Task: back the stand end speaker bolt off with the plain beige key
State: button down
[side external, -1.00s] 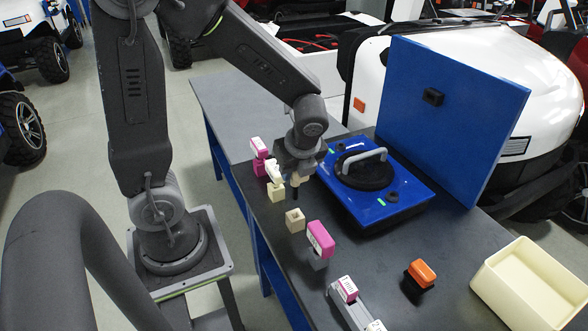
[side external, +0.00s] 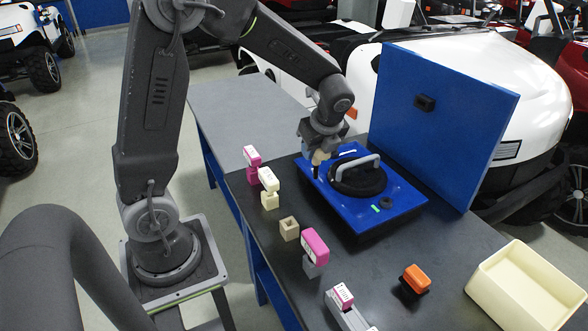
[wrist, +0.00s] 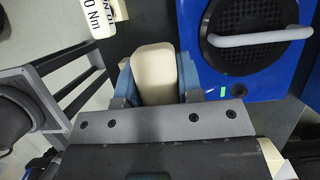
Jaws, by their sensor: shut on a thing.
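My gripper (side external: 322,136) is shut on the plain beige key (side external: 319,157), and the wrist view shows the key's broad beige head (wrist: 155,75) between the blue fingers. The key points down at the left part of the blue speaker unit (side external: 405,205). I cannot tell whether its tip touches a bolt there. The unit carries a round black speaker (side external: 357,184) with a grey handle. A dark bolt (side external: 385,203) beside a green mark shows at its near right; a bolt (wrist: 238,92) beside a green mark also shows in the wrist view.
An empty beige holder (side external: 289,229) stands on the dark table, among pink (side external: 315,245) and cream (side external: 268,179) labelled keys. An upright blue panel (side external: 450,125) stands behind the unit.

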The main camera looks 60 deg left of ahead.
jog(key=w+a+r, duration=0.2)
jog(key=w+a, duration=1.1)
jog(key=w, duration=0.1)
jog(key=shift+w+a+r, duration=0.15)
jog(key=shift+w, duration=0.2)
jog(key=shift+f, duration=2.9)
jog(key=shift+f, duration=0.15)
jog(key=shift+f, duration=0.4)
jog(key=shift+f, duration=0.3)
jog(key=shift+f, duration=0.3)
